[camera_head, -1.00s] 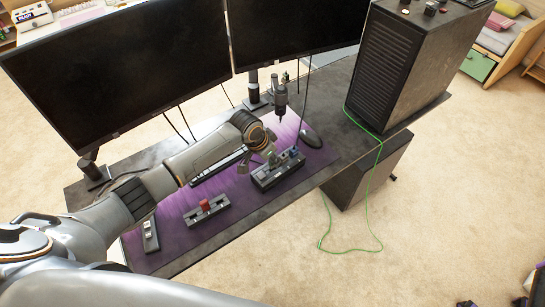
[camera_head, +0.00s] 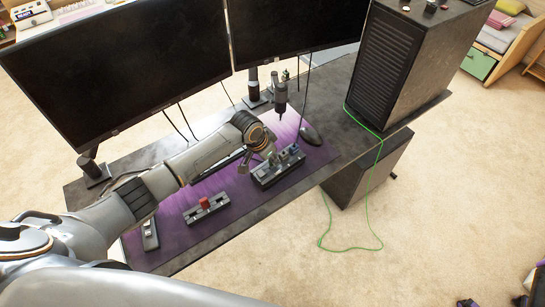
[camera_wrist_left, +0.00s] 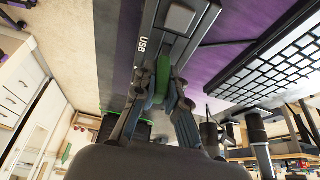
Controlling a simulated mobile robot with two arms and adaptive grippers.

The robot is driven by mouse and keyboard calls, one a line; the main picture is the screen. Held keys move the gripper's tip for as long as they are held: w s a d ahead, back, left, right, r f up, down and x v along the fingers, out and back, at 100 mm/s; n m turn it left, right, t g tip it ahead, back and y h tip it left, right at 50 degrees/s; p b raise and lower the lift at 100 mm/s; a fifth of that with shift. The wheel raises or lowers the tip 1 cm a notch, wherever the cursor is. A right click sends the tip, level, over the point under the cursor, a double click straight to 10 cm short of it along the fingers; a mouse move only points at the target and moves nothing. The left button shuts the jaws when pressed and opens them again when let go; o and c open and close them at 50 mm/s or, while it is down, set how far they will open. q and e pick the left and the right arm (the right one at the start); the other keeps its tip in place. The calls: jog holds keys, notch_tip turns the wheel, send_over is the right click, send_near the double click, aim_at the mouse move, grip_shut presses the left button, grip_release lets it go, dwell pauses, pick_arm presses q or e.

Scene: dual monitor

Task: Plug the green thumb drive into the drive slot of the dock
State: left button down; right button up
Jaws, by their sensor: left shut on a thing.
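The dark grey dock (camera_head: 279,175) stands on the purple mat (camera_head: 225,190), near the desk's front edge. My left gripper (camera_head: 265,160) is at the dock's left end, its fingers pointing at it. In the left wrist view, my left gripper (camera_wrist_left: 160,108) is shut on the green thumb drive (camera_wrist_left: 163,76), which stands close against the dock (camera_wrist_left: 180,48), beside its "USB" label. The fingers hide part of the drive. I cannot tell how deep it sits in the slot. My right gripper is not in view.
A small holder with a red block (camera_head: 204,202) and a grey bar (camera_head: 150,234) lie left of the dock. Two monitors (camera_head: 115,75) stand behind, with a mouse (camera_head: 311,136) and PC tower (camera_head: 405,70) to the right.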

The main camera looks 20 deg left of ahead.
pick_arm(q)
jog(key=shift+f+b, duration=0.45)
jog(key=shift+f, duration=0.35)
jog(key=c, duration=1.3)
grip_release()
jog(key=shift+r, duration=0.1)
jog(key=v, duration=1.2)
